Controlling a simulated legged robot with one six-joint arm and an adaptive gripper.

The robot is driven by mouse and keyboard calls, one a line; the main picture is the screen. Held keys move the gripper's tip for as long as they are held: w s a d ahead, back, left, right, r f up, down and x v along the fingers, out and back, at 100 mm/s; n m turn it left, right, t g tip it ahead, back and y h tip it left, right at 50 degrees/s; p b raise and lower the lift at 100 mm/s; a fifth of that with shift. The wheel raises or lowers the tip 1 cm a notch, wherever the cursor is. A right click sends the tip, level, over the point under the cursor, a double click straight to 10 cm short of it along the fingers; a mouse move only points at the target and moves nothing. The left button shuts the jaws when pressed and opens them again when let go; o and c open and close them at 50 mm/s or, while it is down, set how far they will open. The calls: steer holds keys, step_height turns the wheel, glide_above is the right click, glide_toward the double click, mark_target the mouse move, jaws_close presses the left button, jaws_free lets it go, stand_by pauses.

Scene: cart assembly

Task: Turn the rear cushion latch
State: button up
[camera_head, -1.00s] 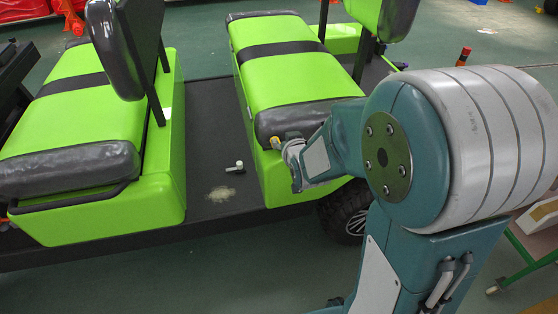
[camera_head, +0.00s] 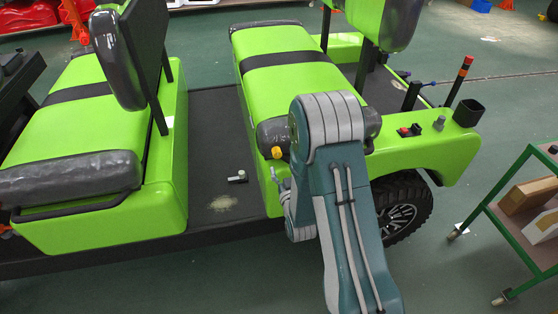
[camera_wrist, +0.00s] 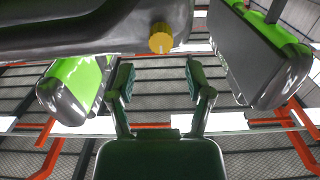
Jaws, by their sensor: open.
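The yellow latch knob (camera_head: 277,153) sits at the near front corner of the rear cushion (camera_head: 292,86), on its dark grey end. In the wrist view the knob (camera_wrist: 161,38) is at the top centre, under a dark grey edge, with a small pale mark on its lower side. My gripper (camera_wrist: 160,78) is open and empty, its two fingers spread apart below the knob in the picture, not touching it. In the head view my arm hides part of the cushion end, and the fingertips cannot be made out.
The front seat (camera_head: 80,125) stands to the left across a dark floor with a small bolt-like piece (camera_head: 238,178). The rear deck at right carries a red switch (camera_head: 404,131) and a black cup (camera_head: 468,112). A green-framed trolley (camera_head: 510,215) stands at far right.

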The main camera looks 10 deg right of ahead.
mark_target(277, 156)
steer(key=w, duration=0.6)
steer(key=shift+w+a, duration=0.2)
steer(key=shift+w, duration=0.2)
steer(key=shift+d, duration=0.15)
steer(key=c, duration=0.6)
steer(key=n, duration=0.4)
steer(key=shift+c, duration=0.2)
steer(key=n, duration=0.5)
steer(key=shift+n, duration=0.3)
steer(key=n, duration=0.3)
steer(key=shift+n, duration=0.3)
steer(key=n, duration=0.4)
steer(key=shift+n, duration=0.3)
steer(key=o, duration=0.9)
steer(key=shift+s, duration=0.1)
